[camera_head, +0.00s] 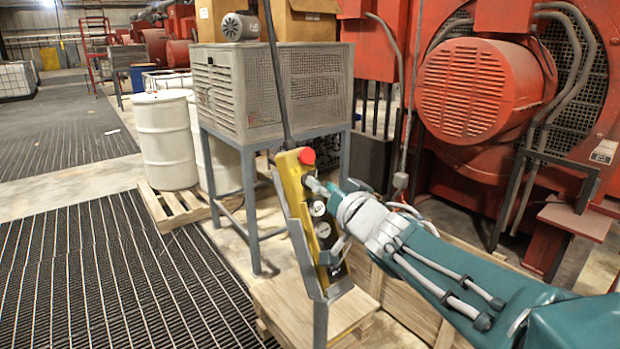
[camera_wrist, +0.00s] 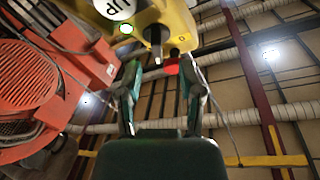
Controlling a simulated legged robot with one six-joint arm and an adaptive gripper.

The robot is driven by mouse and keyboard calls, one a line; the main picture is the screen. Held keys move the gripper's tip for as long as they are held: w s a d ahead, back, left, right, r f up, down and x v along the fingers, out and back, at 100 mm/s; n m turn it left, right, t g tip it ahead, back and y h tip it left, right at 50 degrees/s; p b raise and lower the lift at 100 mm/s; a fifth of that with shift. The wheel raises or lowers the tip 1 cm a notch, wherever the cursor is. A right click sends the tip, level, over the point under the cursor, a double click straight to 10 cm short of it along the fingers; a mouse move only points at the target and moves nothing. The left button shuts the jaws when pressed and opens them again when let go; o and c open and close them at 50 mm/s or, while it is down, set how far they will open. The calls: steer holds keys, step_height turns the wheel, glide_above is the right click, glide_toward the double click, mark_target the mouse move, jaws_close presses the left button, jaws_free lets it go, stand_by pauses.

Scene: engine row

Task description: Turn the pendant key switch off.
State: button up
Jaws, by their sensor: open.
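The yellow pendant (camera_head: 292,176) stands tilted in a grey metal bracket, with a red button (camera_head: 307,156) on top and round white labels down its face.
The bracket stands on a wooden crate (camera_head: 337,307). A grey vented unit (camera_head: 232,100) on a steel frame is behind it. White drums (camera_head: 165,140) stand on a pallet to the left. Red machinery (camera_head: 480,90) fills the right. Open floor grating (camera_head: 120,270) lies at left.

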mark_target(314, 174)
steer(key=shift+x, duration=2.05)
steer(key=shift+w+d, duration=0.1)
steer(key=shift+d, duration=0.1)
jaws_close()
steer(key=shift+n, duration=0.3)
steer(key=n+g+y, duration=0.1)
steer(key=n+y, duration=0.1)
steer(key=n, duration=0.1)
steer(key=n+y, duration=0.2)
steer(key=n, duration=0.2)
steer(key=shift+g, duration=0.4)
steer(key=n+g+y, duration=0.1)
steer(key=n, duration=0.3)
steer(key=n+g+y, duration=0.1)
steer(key=n+g, duration=0.1)
steer(key=n, duration=0.1)
steer(key=shift+a+n, duration=0.15)
steer(key=shift+n, duration=0.55)
